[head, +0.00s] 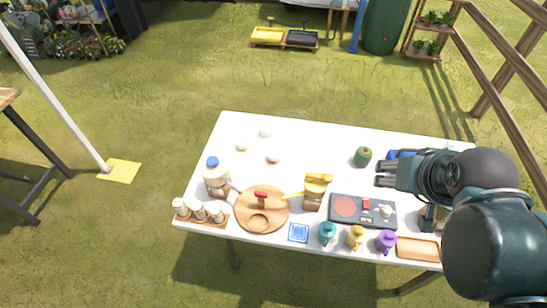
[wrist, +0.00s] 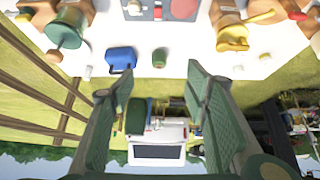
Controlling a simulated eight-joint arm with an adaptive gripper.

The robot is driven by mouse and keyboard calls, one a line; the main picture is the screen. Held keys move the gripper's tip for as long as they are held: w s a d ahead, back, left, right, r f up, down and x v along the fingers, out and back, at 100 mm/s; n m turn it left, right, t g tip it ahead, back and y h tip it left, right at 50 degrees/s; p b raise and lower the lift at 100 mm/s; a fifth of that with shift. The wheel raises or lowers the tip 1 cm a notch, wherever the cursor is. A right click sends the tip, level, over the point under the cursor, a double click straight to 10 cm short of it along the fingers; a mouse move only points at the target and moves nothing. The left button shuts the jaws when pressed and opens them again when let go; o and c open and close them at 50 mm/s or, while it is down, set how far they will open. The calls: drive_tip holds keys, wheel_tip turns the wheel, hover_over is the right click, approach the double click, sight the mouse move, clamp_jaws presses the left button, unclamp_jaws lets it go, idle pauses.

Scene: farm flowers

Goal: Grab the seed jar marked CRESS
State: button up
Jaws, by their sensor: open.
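No label reading CRESS can be made out in either view. Several small white-topped jars (head: 199,211) stand in a wooden rack at the table's front left corner; any writing on them is too small to read. A larger jar with a blue lid (head: 212,163) stands just behind them. My gripper (head: 384,174) is open and empty above the right part of the table, far from the rack. In the wrist view its two fingers (wrist: 162,100) are spread apart with nothing between them.
A dark green pot (head: 363,156) stands just left of my gripper. A yellow-topped grinder (head: 317,186), a round wooden board (head: 263,209), a dark hob (head: 347,210) and several mugs, one purple (head: 386,241), fill the front. The back left holds small light items (head: 242,146) and free room.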

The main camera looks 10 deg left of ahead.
drive_tip(key=shift+w+a, duration=0.1)
drive_tip(key=shift+w, duration=0.05)
drive_tip(key=n+g+p, duration=0.4)
drive_tip(key=n+g, duration=0.3)
drive_tip(key=n, duration=0.8)
hover_over(273, 154)
drive_tip(key=f, duration=2)
drive_tip(key=shift+w+d+f, duration=0.1)
drive_tip(key=shift+d+f, duration=0.25)
drive_tip(key=shift+f, duration=0.05)
drive_tip(key=shift+a+f, duration=0.25)
drive_tip(key=shift+f, duration=0.05)
drive_tip(key=shift+f, duration=0.15)
drive_tip(key=shift+f, duration=1.15)
